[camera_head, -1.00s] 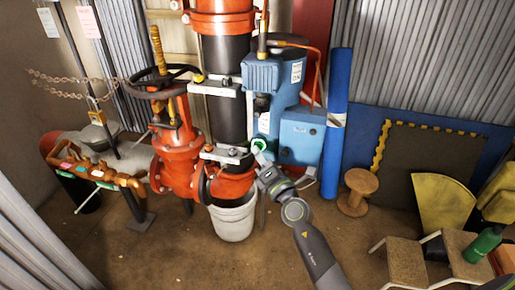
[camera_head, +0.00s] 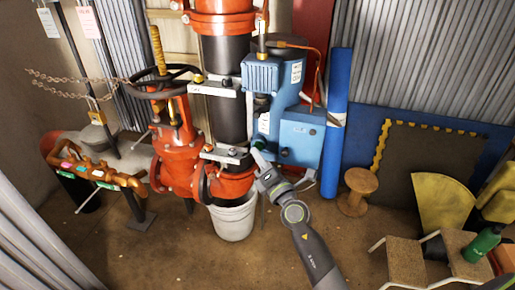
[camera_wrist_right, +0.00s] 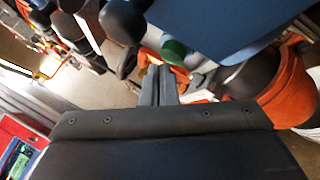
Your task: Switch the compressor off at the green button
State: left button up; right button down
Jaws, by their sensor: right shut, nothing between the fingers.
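The blue compressor (camera_head: 290,97) stands right of the black and red riser pipe, with a blue box (camera_head: 302,136) on its front. The green button (camera_head: 259,143) is low on the compressor's left side and looks dark green. My right gripper (camera_head: 257,154) is shut and empty, with its tips just below the button. In the right wrist view the green button (camera_wrist_right: 173,50) shows just beyond the shut fingers (camera_wrist_right: 157,82). I cannot tell whether the tips touch it. My left gripper is not in view.
A red valve with a black handwheel (camera_head: 165,80) stands left of the riser. A white bucket (camera_head: 233,218) is under the pipe. A wooden spool (camera_head: 357,190), stools (camera_head: 405,262) and a green bottle (camera_head: 482,244) are at right. The floor front left is clear.

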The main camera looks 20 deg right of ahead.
jog(key=shift+s+a+p, duration=0.1)
jog(key=shift+s+a, duration=0.45)
jog(key=shift+s, duration=0.25)
jog(key=shift+s+a+p, duration=0.15)
jog(key=shift+s+a, duration=0.4)
jog(key=shift+s, duration=0.25)
jog(key=shift+s+a+p, duration=0.1)
jog(key=shift+s+a, duration=0.45)
jog(key=shift+s, duration=0.25)
